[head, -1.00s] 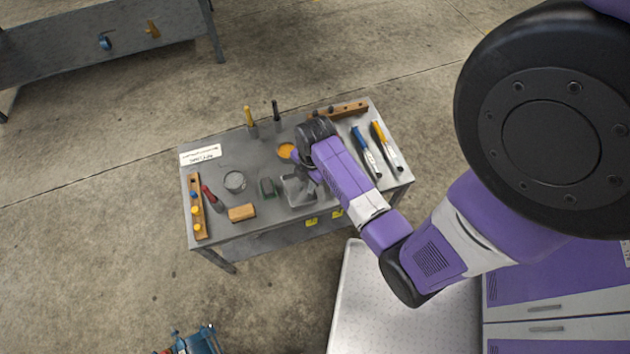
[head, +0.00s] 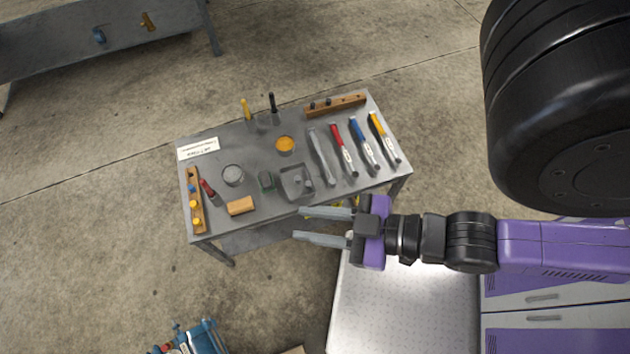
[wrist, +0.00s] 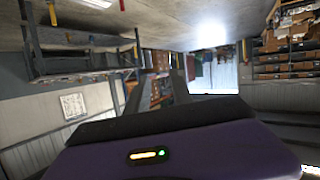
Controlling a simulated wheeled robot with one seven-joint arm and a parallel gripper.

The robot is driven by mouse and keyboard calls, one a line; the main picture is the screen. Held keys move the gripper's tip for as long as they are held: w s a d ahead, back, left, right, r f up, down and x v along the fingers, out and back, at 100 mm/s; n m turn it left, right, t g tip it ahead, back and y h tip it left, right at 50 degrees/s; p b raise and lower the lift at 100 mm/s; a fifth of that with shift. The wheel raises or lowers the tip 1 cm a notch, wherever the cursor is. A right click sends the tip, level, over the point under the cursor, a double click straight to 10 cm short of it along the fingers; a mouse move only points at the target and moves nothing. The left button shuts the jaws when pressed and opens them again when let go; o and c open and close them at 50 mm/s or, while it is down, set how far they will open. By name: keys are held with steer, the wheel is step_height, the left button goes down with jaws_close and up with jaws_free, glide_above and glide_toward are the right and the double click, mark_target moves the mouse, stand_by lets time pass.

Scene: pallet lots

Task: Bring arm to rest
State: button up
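My gripper (head: 322,226) is in the head view, just off the near right edge of the grey workbench (head: 255,212). Its two long grey fingers point left and stand apart, with nothing between them. My purple arm stretches in from the right, over the light perforated surface. In the wrist view my gripper's fingers (wrist: 155,95) point out toward the far room, with shelving and a bright doorway beyond them.
On the workbench lie red (head: 343,150), blue (head: 364,145) and yellow-handled (head: 383,137) tools, a grey tray (head: 284,187), an orange dish (head: 285,144), a wooden block (head: 240,206) and wooden racks. A blue toolbox (head: 203,337) sits on the floor. Open floor lies left of the bench.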

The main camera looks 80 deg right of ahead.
steer(key=shift+s+a+r+m+t, duration=0.15)
steer(key=shift+a+r+t, duration=0.05)
steer(key=shift+r, duration=0.55)
steer(key=shift+s+a+r+m+t, duration=0.15)
steer(key=shift+r+t, duration=0.05)
steer(key=shift+r, duration=0.5)
